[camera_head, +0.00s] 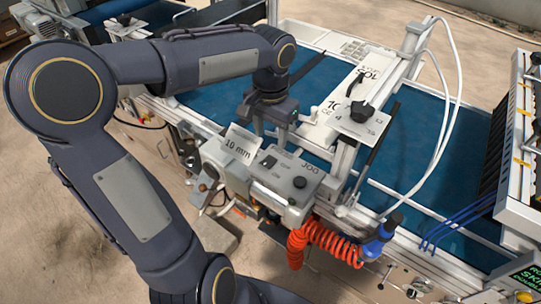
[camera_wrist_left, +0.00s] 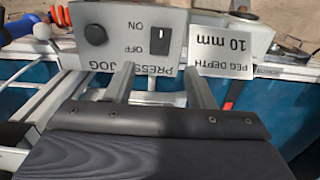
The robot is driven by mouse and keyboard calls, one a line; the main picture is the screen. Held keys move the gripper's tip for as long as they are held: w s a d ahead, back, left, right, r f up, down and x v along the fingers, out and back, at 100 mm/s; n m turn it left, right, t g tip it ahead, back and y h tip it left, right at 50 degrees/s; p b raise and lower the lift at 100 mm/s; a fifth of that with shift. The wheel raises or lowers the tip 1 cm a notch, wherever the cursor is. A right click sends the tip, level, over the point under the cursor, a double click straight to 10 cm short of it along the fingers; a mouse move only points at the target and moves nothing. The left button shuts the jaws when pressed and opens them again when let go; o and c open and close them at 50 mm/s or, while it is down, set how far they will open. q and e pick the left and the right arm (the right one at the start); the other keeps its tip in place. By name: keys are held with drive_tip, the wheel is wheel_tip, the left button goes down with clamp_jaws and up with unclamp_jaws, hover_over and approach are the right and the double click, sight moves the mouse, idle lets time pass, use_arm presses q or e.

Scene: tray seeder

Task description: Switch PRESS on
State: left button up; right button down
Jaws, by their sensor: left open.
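A grey control box (camera_head: 285,182) with PRESS and JOG labels sits at the front edge of the machine. It shows upside down in the left wrist view (camera_wrist_left: 131,58). Its black PRESS rocker switch (camera_wrist_left: 160,39) lies beside the ON and OFF labels; which side is pressed is too small to tell. The switch also shows in the head view (camera_head: 268,162). My left gripper (camera_head: 270,132) is open and empty, above and behind the box. In the left wrist view its two fingers (camera_wrist_left: 158,76) point toward the box, apart from the switch. My right gripper is not in view.
A black JOG knob (camera_wrist_left: 95,34) sits beside the switch. A "10 mm" peg depth plate (camera_head: 238,144) stands next to the box. An orange coiled hose (camera_head: 325,238) hangs in front. A white press frame with a black knob (camera_head: 361,111) rises behind, over the blue belt (camera_head: 420,125).

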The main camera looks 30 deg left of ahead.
sight(270, 159)
use_arm(q)
wheel_tip(270, 159, down, 7)
drive_tip(key=shift+f, duration=0.1)
idle(0.3)
drive_tip(key=shift+c, duration=0.3)
